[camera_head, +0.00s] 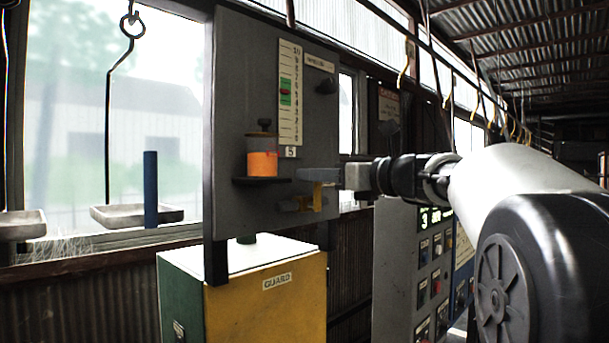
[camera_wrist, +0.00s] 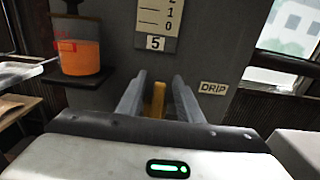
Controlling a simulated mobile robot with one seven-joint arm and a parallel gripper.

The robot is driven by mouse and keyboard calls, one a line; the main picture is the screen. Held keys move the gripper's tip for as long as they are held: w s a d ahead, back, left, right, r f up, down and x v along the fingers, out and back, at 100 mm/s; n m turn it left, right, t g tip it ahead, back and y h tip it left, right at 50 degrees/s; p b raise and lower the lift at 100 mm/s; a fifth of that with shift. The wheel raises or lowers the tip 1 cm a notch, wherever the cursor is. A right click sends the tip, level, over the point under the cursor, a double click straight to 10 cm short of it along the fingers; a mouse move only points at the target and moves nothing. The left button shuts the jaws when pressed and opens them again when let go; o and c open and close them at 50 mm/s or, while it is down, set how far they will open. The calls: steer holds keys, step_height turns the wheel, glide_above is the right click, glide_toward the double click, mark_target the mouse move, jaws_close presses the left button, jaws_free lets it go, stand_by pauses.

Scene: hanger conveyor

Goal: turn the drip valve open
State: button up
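The drip valve's yellow handle (camera_wrist: 158,100) stands upright between my fingers in the wrist view, against the grey panel, with the DRIP label (camera_wrist: 213,88) to its right. In the head view the yellow valve part (camera_head: 318,195) shows low on the panel, partly hidden by my fingers. My gripper (camera_head: 318,176) reaches in from the right to the panel's lower part. In the wrist view my gripper (camera_wrist: 160,85) has its fingers apart, one on each side of the handle, with narrow gaps visible. Whether the fingertips touch the panel cannot be told.
An orange-filled cup (camera_head: 262,160) sits on a dark shelf left of the valve. A numbered scale (camera_head: 290,95) and a knob (camera_head: 326,85) are above. A yellow-green GUARD box (camera_head: 265,295) stands below; a control cabinet (camera_head: 400,250) stands right.

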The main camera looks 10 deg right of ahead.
steer(key=shift+w+a, duration=0.1)
jaws_close()
stand_by(0.4)
steer(key=s+a+f+n+b, duration=0.1)
steer(key=n+b, duration=0.2)
steer(key=s+a+n+b, duration=0.1)
steer(key=n+b, duration=0.2)
steer(key=n, duration=0.1)
steer(key=s+a+f+n+b, duration=0.1)
steer(key=a+n+b, duration=0.1)
steer(key=n+b, duration=0.1)
steer(key=shift+f, duration=0.35)
steer(key=shift+a+n, duration=0.1)
steer(key=shift+n, duration=0.2)
